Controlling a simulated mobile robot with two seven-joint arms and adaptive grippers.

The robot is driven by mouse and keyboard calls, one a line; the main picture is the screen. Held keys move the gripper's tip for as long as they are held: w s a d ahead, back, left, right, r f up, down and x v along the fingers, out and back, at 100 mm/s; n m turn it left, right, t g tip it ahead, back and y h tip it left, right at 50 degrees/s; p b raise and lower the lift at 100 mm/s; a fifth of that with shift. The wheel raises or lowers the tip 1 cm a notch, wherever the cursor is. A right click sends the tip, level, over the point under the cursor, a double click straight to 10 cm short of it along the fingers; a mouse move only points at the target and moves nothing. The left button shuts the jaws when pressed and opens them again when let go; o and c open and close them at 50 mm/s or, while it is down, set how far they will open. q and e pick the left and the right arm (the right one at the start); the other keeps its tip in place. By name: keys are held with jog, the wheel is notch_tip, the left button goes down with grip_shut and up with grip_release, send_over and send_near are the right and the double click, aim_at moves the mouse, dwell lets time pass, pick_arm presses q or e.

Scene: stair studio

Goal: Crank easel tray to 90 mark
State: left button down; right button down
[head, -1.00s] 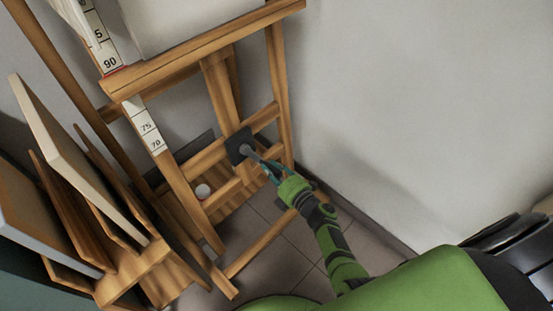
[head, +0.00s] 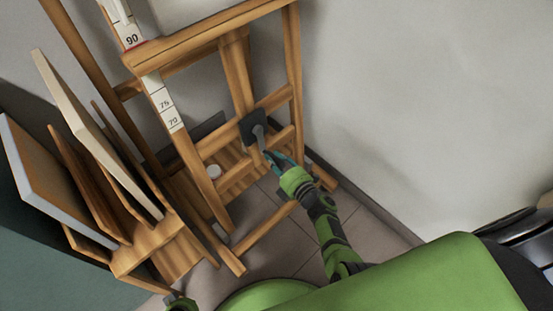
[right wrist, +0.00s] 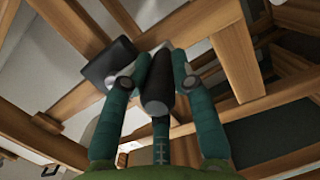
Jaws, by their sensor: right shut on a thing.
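The wooden easel stands against the wall in the head view. Its tray (head: 215,32) is a wooden ledge crossing a white number scale (head: 163,103). The 90 label (head: 132,40) and a red line below it show just above the tray's left end; 75 and 70 show below it. A dark square crank housing (head: 253,128) sits on the lower frame, with a grey crank (head: 260,135) coming out. My right gripper (head: 273,160) is shut on the dark crank handle, which shows between its teal fingers in the right wrist view (right wrist: 157,85).
A wooden rack (head: 150,245) with several upright panels (head: 85,120) stands close to the easel's left. A white round object (head: 214,172) is low behind the easel frame. A dark object (head: 515,230) is at the right edge. Tiled floor (head: 345,215) is bare to the right.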

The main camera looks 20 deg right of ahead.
jog(key=shift+s+a+f, duration=0.2)
jog(key=shift+a+f, duration=0.05)
jog(key=shift+f, duration=0.05)
jog(key=c, duration=1.1)
grip_release()
jog(key=shift+o, duration=0.2)
jog(key=shift+w+r, duration=0.1)
jog(key=shift+r, duration=0.05)
jog(key=shift+d, duration=0.1)
jog(key=v, duration=1.2)
jog(key=shift+r, duration=0.1)
